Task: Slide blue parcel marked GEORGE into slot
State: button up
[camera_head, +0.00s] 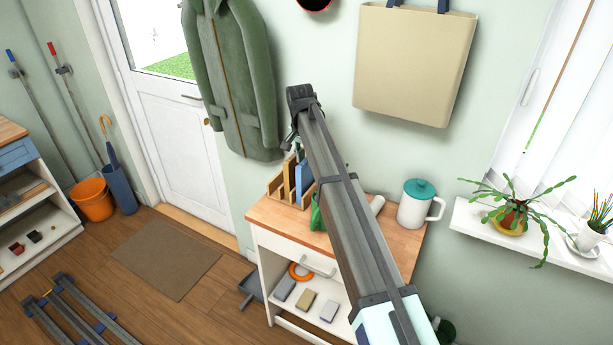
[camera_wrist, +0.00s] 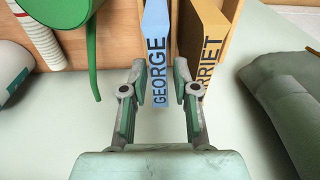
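The blue parcel marked GEORGE (camera_wrist: 157,50) stands on edge at the wooden rack, its near end sticking out towards my gripper. In the head view the blue parcel (camera_head: 304,178) shows at the right part of the rack (camera_head: 277,188). My gripper (camera_wrist: 160,78) is open, with one finger on each side of the parcel's near end. Small gaps seem to show between fingers and parcel.
The rack stands on a wooden-topped cabinet (camera_head: 270,217). A green object (camera_wrist: 90,50) is close left of the parcel. A white jug with a teal lid (camera_head: 417,205) stands to the right. A green coat (camera_head: 233,80) and a beige bag (camera_head: 413,65) hang on the wall.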

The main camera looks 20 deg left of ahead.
aim_at(307, 169)
jog(key=shift+w+d+f+p, duration=0.1)
jog(key=shift+w+f+p, duration=0.35)
jog(key=shift+f, duration=1)
jog(key=shift+d+f+p, duration=0.1)
jog(key=shift+f+p, duration=0.65)
jog(key=shift+f, duration=0.65)
grip_shut()
